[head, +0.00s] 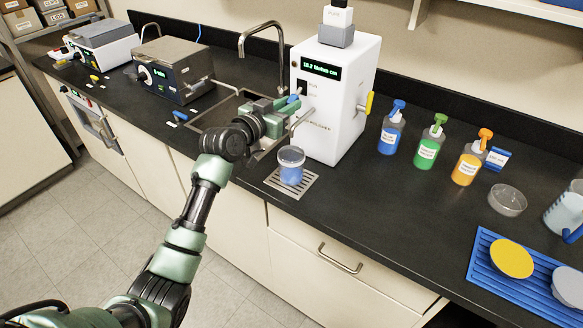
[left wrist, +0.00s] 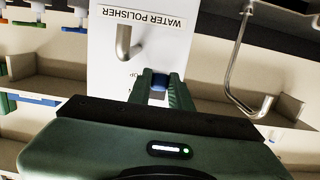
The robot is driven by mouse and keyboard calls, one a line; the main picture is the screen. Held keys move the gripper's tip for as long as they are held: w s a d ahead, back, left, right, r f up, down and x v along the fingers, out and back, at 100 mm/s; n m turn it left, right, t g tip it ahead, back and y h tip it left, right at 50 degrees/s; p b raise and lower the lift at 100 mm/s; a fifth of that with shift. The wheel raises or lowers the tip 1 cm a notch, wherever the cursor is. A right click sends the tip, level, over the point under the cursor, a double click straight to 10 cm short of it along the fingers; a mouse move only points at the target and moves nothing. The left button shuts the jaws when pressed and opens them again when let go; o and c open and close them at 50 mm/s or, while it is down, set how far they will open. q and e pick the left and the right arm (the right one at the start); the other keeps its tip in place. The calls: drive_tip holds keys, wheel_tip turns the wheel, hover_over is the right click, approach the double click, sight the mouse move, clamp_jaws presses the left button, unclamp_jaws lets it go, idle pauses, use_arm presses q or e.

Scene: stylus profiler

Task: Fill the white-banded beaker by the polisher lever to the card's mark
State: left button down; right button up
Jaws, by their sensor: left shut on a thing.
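The white water polisher (head: 335,110) stands on the black counter with a lit green display. My left gripper (head: 288,104) is shut on its blue lever (head: 294,98); the blue piece also shows between the fingers in the left wrist view (left wrist: 160,82). The clear beaker (head: 291,165) stands upright on the drip grate (head: 277,181) below the polisher's spout (head: 303,118). It holds blue-tinted liquid up to roughly the middle or above, and a pale band shows near its upper part. Its marks are too small to read. My right gripper is not in view.
Blue (head: 391,135), green (head: 427,150) and orange (head: 467,168) pump bottles stand to the right. A small blue-and-white card or box (head: 497,158), a glass dish (head: 508,201) and a blue ribbed tray (head: 485,262) lie beyond. The sink (head: 215,116) is behind my left arm.

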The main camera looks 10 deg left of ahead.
use_arm(q)
drive_tip(key=shift+r, duration=0.1)
idle(0.3)
drive_tip(key=shift+r+g, duration=0.4)
drive_tip(key=shift+r, duration=0.15)
wheel_tip(320, 180, up, 2)
drive_tip(key=g+y, duration=0.1)
drive_tip(key=g, duration=0.1)
drive_tip(key=g+y, duration=0.1)
drive_tip(key=g, duration=0.1)
drive_tip(key=shift+s+r+g, duration=0.15)
drive_tip(key=shift+r+g, duration=0.05)
drive_tip(key=shift+g, duration=0.1)
drive_tip(key=shift+f, duration=0.15)
idle(6.1)
